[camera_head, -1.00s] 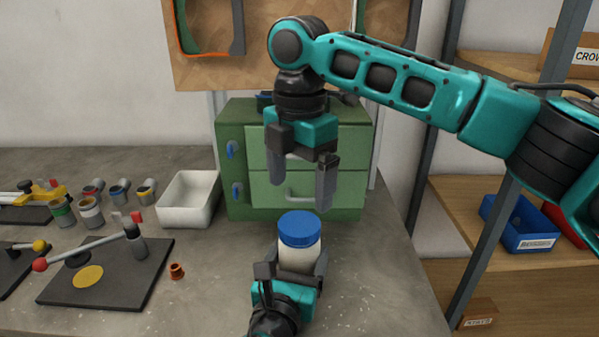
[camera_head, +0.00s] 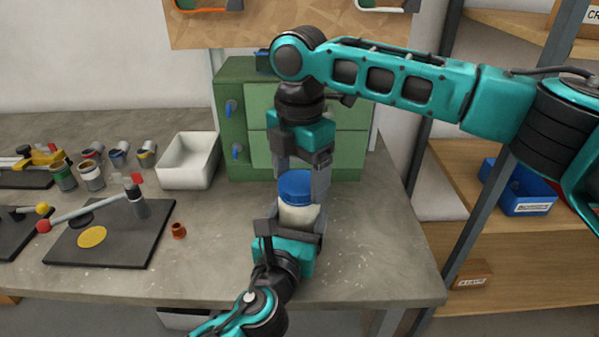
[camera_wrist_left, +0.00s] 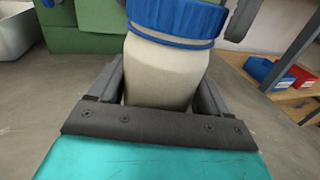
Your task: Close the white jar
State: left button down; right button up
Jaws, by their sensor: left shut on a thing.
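The white jar (camera_head: 299,216) stands upright above the bench with its blue lid (camera_head: 298,187) on top. In the left wrist view the jar (camera_wrist_left: 163,72) is between my left fingers, and the ribbed lid (camera_wrist_left: 178,20) is cut by the top edge. I cannot tell how tightly the lid sits. My left gripper (camera_head: 292,226) is shut on the jar body from the near side. My right gripper (camera_head: 300,176) points down from above, its fingers on either side of the lid; they look apart, and the far finger is partly hidden behind the lid.
A green drawer cabinet (camera_head: 232,125) stands close behind the jar. A white bin (camera_head: 188,162), small cans, an orange-brown cup (camera_head: 178,230) and a dark board (camera_head: 75,248) with a lever lie to the left. The bench right of the jar is clear.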

jog(key=c, duration=0.8)
jog(key=m, duration=0.8)
jog(key=shift+a+m, duration=0.1)
jog(key=shift+m, duration=0.2)
jog(key=m, duration=0.3)
jog(key=shift+m, duration=0.3)
jog(key=m, duration=0.3)
jog(key=shift+f+m, duration=0.1)
jog(key=shift+m, duration=0.3)
jog(key=m, duration=0.6)
jog(key=o, duration=1.2)
jog(key=shift+o, duration=0.2)
